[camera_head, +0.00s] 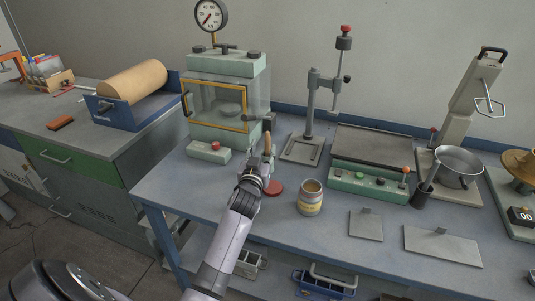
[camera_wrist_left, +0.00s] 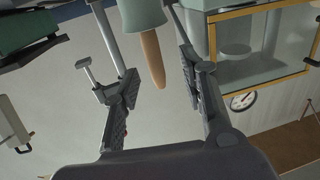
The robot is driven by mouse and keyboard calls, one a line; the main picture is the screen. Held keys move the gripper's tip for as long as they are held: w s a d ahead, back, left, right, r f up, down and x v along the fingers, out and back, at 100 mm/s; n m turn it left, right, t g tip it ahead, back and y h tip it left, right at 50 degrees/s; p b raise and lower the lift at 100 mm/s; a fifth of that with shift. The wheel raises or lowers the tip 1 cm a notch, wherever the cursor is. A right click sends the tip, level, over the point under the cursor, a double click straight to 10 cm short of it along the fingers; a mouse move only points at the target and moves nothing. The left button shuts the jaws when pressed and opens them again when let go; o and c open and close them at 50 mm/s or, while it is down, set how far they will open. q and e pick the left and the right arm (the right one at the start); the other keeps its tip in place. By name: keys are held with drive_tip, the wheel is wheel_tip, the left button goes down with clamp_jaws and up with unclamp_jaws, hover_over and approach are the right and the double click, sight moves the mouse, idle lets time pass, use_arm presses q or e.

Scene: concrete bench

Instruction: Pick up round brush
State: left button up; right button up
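The round brush is most likely the upright tan wooden handle (camera_head: 267,143) in front of the glass-fronted chamber. In the left wrist view the handle (camera_wrist_left: 152,58) shows upside down, rising from a grey-green base (camera_wrist_left: 142,15). My left gripper (camera_head: 261,163) is at this handle in the head view. In the left wrist view its fingers (camera_wrist_left: 157,82) are spread on either side of the handle, with a gap at both sides. The brush's bristle end cannot be made out. My right gripper is not in view.
The glass-fronted chamber (camera_head: 228,98) stands just behind the handle. A red lid (camera_head: 274,187) and an open labelled jar (camera_head: 310,199) are to the right of my left gripper. A hotplate-like unit (camera_head: 370,165) and flat metal plates (camera_head: 441,245) lie farther right.

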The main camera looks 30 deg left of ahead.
sight(267, 144)
use_arm(q)
drive_tip(key=shift+d+x, duration=0.1)
drive_tip(key=shift+x, duration=1.2)
drive_tip(key=shift+d+x, duration=0.15)
drive_tip(key=shift+x, duration=1.15)
drive_tip(key=shift+f, duration=0.1)
clamp_jaws()
